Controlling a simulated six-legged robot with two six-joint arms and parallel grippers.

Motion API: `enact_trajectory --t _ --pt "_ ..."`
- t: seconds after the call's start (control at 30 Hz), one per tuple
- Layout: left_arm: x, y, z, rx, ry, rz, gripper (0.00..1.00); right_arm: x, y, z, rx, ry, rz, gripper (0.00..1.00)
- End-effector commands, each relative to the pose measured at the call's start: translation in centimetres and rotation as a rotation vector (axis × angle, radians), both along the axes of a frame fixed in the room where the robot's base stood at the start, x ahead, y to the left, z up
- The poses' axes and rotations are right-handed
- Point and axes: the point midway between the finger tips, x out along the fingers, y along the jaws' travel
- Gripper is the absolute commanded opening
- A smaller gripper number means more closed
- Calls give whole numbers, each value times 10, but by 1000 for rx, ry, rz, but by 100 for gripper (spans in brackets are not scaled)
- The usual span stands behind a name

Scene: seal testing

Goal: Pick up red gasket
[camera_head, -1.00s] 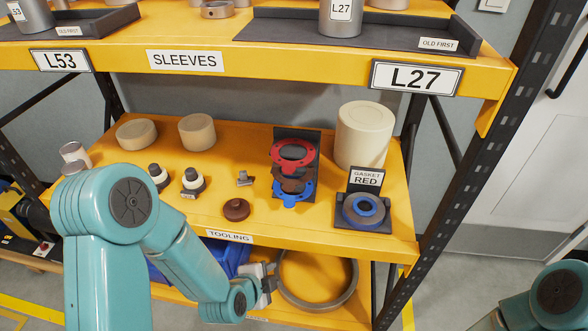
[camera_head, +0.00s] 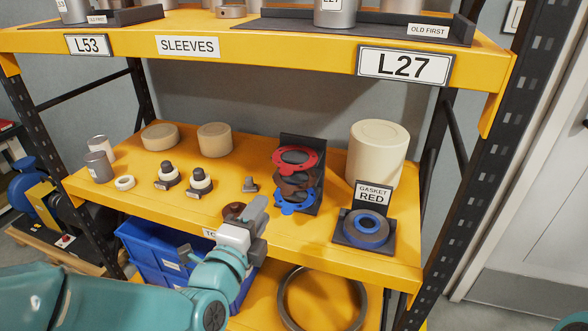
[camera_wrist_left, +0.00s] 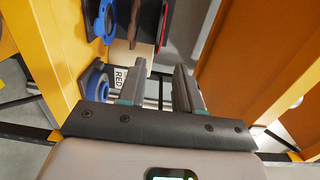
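The red gasket (camera_head: 316,160) is a flat ring at the top of a dark upright stand (camera_head: 315,142) on the yellow middle shelf. A brown gasket (camera_head: 291,177) and a blue gasket (camera_head: 289,207) sit below it on the same stand. In the left wrist view, the red gasket (camera_wrist_left: 163,24) shows as a thin edge at the top, beyond the fingers. My left gripper (camera_head: 259,208) is at the shelf's front edge, lower and left of the stand, apart from the gaskets. In the left wrist view its fingers (camera_wrist_left: 161,78) are open with nothing between them. My right gripper is out of view.
A GASKET RED sign (camera_head: 373,194) stands behind a blue-centred ring (camera_head: 366,228) to the right. A cream cylinder (camera_head: 377,150) stands behind. The upper shelf (camera_head: 290,47) overhangs.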

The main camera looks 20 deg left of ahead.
Motion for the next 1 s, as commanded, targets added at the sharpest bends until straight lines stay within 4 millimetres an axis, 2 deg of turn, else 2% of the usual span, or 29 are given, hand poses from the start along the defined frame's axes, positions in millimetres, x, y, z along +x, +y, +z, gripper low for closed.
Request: enact_trajectory --t 0.07,0.17,0.3,0.6,0.67,0.8,1.0 --pt "-1 -1 2 -2 -17 -5 34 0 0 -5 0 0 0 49" --pt "3 -2 6 1 -15 -9 34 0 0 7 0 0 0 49" --pt "13 -1 12 8 -8 -6 34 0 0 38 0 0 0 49" --pt "26 -2 10 -3 -9 -8 34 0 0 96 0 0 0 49" --pt "39 -3 4 -3 -17 -7 34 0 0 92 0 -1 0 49" --pt "73 -6 3 -2 -18 -7 34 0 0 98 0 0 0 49" --pt "103 -8 2 -2 -17 -7 34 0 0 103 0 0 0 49"
